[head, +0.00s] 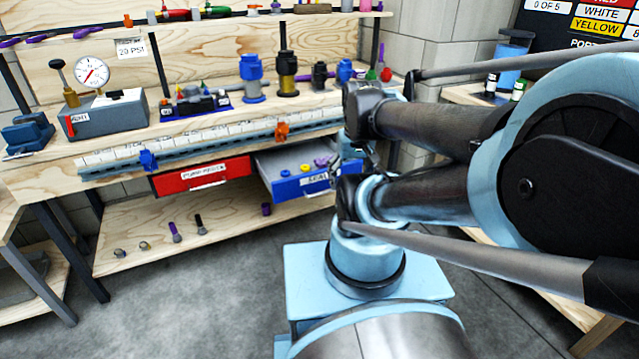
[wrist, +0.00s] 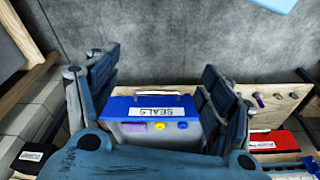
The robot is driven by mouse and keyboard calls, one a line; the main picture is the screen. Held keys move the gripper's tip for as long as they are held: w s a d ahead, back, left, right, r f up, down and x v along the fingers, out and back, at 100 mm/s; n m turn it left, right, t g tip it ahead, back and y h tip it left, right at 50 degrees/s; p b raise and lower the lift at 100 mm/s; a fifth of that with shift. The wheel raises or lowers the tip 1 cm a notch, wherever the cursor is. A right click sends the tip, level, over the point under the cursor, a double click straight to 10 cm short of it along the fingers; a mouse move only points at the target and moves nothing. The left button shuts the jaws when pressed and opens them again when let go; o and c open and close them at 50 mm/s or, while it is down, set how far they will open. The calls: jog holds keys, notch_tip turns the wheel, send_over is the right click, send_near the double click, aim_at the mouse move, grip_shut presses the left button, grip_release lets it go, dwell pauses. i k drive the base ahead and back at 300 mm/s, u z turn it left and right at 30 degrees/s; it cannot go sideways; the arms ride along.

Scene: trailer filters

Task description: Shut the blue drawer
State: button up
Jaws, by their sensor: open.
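The blue drawer (head: 296,187) is pulled out under the workbench, with yellow, blue and purple parts inside. Its front has a handle and a label reading "SEALS". In the wrist view the drawer (wrist: 122,104) appears upside down, between my gripper's fingers in the picture. My gripper (wrist: 162,62) is open, with dark fingers to the left and right of the drawer front. No part is held, and I cannot tell whether a finger touches the drawer. In the head view my arm hides most of the gripper and the drawer's right end.
The red drawer (head: 203,176) beside it on the left looks shut. The workbench (head: 45,183) holds a gauge (head: 92,72), a blue pump-like part (head: 251,75) and other parts. A lower shelf (head: 165,250) carries several small items. The grey floor in front is clear.

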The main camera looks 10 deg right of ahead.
aim_at(270, 162)
jog(key=k, duration=0.5)
jog(key=u, duration=2.15)
jog(key=i, duration=0.75)
jog(key=z, duration=1.7)
